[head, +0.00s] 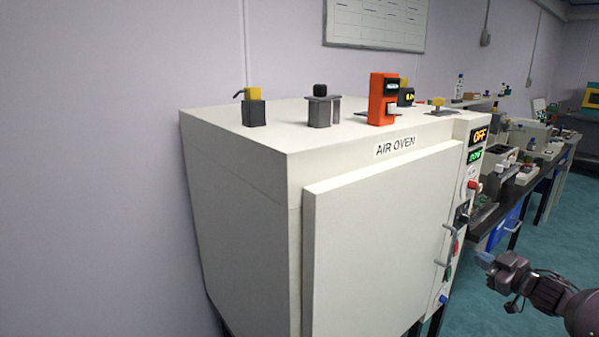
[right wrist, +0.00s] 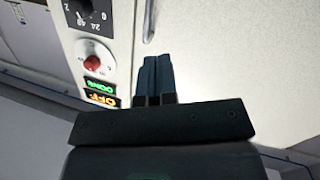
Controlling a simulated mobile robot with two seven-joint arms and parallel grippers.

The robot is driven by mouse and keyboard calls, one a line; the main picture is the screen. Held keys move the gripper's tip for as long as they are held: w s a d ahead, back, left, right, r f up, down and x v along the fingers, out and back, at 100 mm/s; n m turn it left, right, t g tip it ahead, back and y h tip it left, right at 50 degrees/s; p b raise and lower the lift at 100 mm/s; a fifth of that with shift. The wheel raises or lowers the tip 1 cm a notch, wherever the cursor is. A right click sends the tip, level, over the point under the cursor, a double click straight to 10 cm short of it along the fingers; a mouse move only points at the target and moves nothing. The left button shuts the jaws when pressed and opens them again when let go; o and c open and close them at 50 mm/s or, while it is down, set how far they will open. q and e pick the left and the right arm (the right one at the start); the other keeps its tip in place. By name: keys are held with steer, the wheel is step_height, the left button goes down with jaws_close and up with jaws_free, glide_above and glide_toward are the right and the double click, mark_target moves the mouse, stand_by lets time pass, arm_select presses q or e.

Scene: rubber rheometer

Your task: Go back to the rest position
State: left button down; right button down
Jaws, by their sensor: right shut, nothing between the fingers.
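My right gripper (head: 484,258) is at the lower right of the head view, just right of the air oven's control panel. It also shows in the right wrist view (right wrist: 152,62), where its two blue fingers are together with nothing between them. The air oven (head: 239,211) is a large cream box with its door (head: 376,240) closed. Its panel displays (head: 479,136) read OFF in orange, with a green display below. In the right wrist view the panel's red knob (right wrist: 92,63) and black dial (right wrist: 82,8) lie left of the fingers. My left gripper is not in view.
Several small devices stand on the oven top, among them an orange unit (head: 377,99). The oven door handle (head: 447,245) sticks out near my right gripper. A long dark bench (head: 536,182) with lab equipment runs back at the right. Teal floor (head: 560,235) is open right of the oven.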

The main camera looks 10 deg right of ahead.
steer(key=s+a+f+g, duration=0.1)
steer(key=s+a+f, duration=0.25)
steer(key=a, duration=0.35)
steer(key=s+a+f+n+h, duration=0.1)
steer(key=s+a+f, duration=0.25)
steer(key=a, duration=0.25)
steer(key=s+a+f+g, duration=0.1)
steer(key=s+a+f, duration=0.2)
steer(key=a+f, duration=0.3)
arm_select(q)
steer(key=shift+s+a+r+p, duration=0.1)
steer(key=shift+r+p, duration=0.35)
steer(key=shift+p, duration=0.2)
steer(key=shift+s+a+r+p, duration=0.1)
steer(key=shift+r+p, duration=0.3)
steer(key=shift+p, duration=0.2)
arm_select(e)
steer(key=s+a+f+m+g+h, duration=0.1)
steer(key=s+a+m, duration=0.1)
steer(key=s, duration=0.7)
steer(key=s+a+f+m+g+h, duration=0.1)
steer(key=s+a+f+m, duration=0.1)
steer(key=s+a, duration=0.3)
steer(key=s+a+f+m+g+h, duration=0.1)
steer(key=s+a+f+m, duration=0.1)
steer(key=s, duration=1.1)
steer(key=shift+a+m, duration=0.5)
steer(key=shift+a, duration=0.3)
